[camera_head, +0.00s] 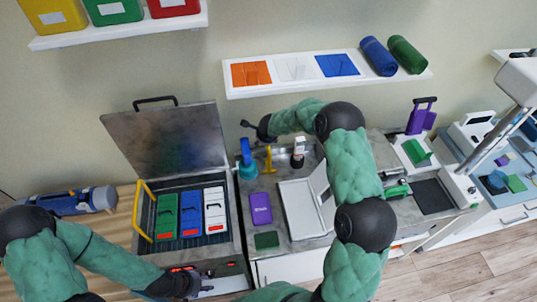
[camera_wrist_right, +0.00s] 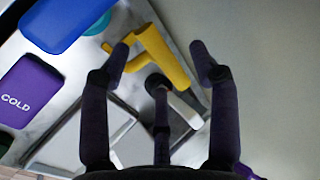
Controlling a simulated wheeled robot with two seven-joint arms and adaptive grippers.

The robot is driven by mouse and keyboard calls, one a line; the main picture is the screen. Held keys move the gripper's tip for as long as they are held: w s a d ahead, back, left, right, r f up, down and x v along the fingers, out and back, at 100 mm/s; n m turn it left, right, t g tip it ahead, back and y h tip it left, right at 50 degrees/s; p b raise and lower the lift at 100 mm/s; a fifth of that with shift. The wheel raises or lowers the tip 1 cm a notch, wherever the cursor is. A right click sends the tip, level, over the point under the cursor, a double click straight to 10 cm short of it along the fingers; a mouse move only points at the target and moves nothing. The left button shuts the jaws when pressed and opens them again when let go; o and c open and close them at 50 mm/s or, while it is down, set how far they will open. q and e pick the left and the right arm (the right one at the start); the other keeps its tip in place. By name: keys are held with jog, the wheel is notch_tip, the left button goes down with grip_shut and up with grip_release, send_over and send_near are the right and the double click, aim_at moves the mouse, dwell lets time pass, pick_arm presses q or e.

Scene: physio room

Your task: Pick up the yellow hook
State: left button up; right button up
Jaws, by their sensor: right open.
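The yellow hook (camera_head: 268,158) stands on the grey counter, beside a blue item. In the right wrist view the yellow hook (camera_wrist_right: 162,58) shows as a thick bar with a short peg, lying in the picture between my open fingertips. My right gripper (camera_head: 248,127) is above and slightly left of the hook in the head view. It is open and empty in the wrist view (camera_wrist_right: 160,52); the depth between its tips and the hook is hard to judge. My left gripper (camera_head: 202,279) is low, near the tray's front edge; its fingers are too small to read.
A purple COLD pack (camera_head: 261,208) lies on the counter, left of a white open case (camera_head: 300,215). An open-lidded box (camera_head: 228,240) holds green, blue and white packs. A shelf (camera_head: 240,92) hangs above.

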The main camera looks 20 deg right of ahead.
jog(key=shift+s+f+x, duration=0.1)
jog(key=shift+s+x, duration=0.05)
jog(key=shift+x, duration=1.25)
jog(key=shift+s+f+x, duration=0.1)
jog(key=shift+s+x, duration=0.05)
jog(key=shift+x, duration=1.25)
jog(key=shift+s, duration=0.1)
